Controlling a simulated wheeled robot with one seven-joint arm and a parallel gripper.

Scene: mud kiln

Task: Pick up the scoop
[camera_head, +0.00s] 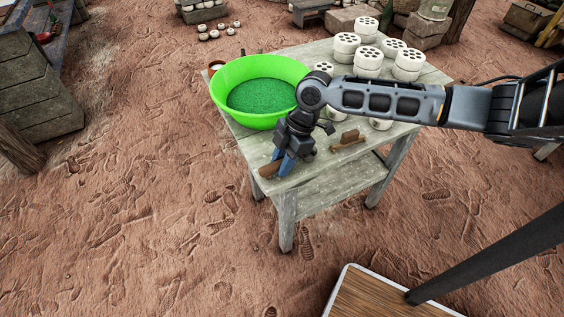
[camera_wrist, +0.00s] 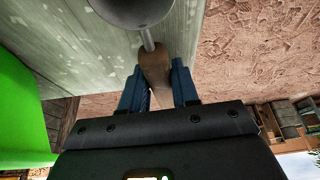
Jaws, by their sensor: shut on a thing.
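The scoop has a brown wooden handle (camera_head: 269,169) near the left front corner of the wooden table. In the wrist view its wooden handle (camera_wrist: 155,68) lies between the two blue fingers, and its round grey metal bowl (camera_wrist: 130,8) is partly cut off at the top edge. My gripper (camera_head: 281,164) points down at the table corner and is shut on the scoop's handle; it also shows in the wrist view (camera_wrist: 158,85). In the head view the gripper hides most of the scoop. I cannot tell whether the scoop touches the tabletop.
A large green basin (camera_head: 232,108) holding green material stands on the table (camera_head: 300,180) beside my gripper. A wooden-handled brush-like tool (camera_head: 348,140) lies to the right. Several white perforated cylinders (camera_head: 368,60) stand at the back. Bare ground lies beyond the table's front edge.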

